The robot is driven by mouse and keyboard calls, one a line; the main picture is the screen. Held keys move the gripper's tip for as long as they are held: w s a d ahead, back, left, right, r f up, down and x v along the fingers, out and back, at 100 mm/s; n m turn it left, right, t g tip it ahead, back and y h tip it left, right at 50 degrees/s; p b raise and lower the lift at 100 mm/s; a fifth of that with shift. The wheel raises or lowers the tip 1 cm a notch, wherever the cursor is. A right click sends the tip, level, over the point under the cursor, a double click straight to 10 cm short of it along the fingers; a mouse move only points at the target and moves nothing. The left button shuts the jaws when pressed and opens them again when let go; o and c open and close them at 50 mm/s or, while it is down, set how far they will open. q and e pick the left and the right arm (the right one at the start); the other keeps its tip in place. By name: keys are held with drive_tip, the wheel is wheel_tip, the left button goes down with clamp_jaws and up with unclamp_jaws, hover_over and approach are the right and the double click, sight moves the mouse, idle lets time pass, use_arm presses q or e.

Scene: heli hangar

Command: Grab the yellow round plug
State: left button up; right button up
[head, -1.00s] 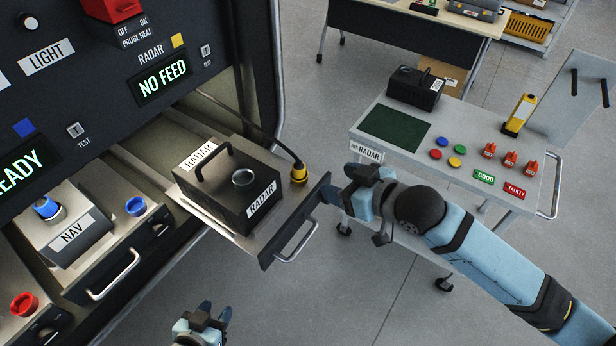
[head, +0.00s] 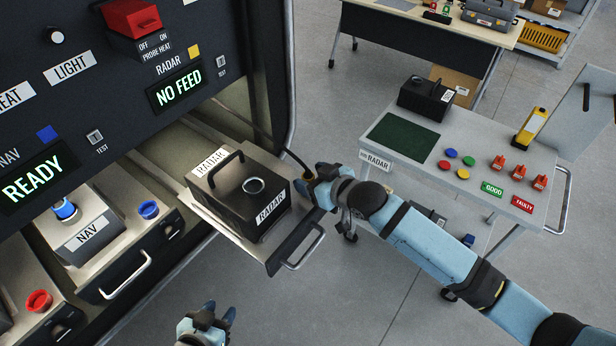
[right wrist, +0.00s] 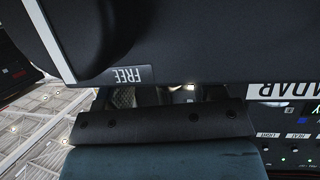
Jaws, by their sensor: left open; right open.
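The black cable (head: 291,157) that ends in the yellow round plug runs down to my right gripper (head: 306,190). The plug itself is almost wholly hidden by that gripper in the head view. My right gripper is open, at the right side of the black RADAR box (head: 232,203), around or beside the plug; I cannot tell which. The right wrist view shows a dark box face with a FREE label (right wrist: 131,75) close in front and no clear plug. My left gripper (head: 222,314) is open and empty, low over the floor.
The RADAR box sits on a pulled-out drawer with a handle (head: 304,246). The NAV box (head: 82,240) is left of it. A cart (head: 400,170) at the right carries another black box (head: 425,98), colored discs and red parts. Floor between is clear.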

drive_tip(key=shift+w+a+f, duration=0.15)
drive_tip(key=shift+w+a, duration=0.15)
drive_tip(key=shift+c, duration=0.2)
drive_tip(key=c, duration=1)
